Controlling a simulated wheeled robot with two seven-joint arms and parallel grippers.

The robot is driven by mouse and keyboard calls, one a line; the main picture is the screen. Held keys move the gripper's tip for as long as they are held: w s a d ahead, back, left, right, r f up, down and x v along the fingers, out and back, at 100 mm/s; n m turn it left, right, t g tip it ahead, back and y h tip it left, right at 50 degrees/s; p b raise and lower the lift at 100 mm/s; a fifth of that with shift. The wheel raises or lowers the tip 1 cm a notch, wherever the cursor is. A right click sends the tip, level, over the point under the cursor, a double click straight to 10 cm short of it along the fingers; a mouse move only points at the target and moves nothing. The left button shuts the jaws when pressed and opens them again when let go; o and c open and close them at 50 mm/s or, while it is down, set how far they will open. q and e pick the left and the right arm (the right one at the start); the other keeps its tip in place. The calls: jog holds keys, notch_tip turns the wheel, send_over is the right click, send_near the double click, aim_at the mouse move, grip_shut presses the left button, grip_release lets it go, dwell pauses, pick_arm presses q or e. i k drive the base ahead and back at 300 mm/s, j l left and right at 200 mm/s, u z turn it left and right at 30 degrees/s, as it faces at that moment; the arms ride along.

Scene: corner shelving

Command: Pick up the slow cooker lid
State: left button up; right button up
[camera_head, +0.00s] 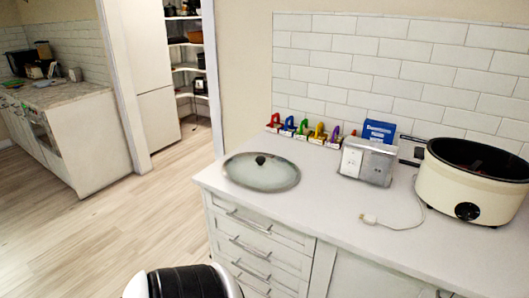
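The slow cooker lid (264,174) is a round glass lid with a metal rim and a small black knob. It lies flat, knob up, at the left end of the white counter, near its front edge. The slow cooker (455,187), a cream pot with a dark open inside and a black dial, stands at the right end of the counter. Neither of my grippers is in view. A white and black rounded part, apparently mine, shows at the bottom edge, below and apart from the counter.
On the counter (330,215), a row of colourful small items (303,131) stands by the tiled wall. A silver toaster-like box (367,163) stands right of the lid. A cord with a plug (370,219) lies in front of the cooker. Drawers are below; open floor (120,225) lies left.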

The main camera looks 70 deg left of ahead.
aim_at(260, 171)
jog(key=u, duration=2.1)
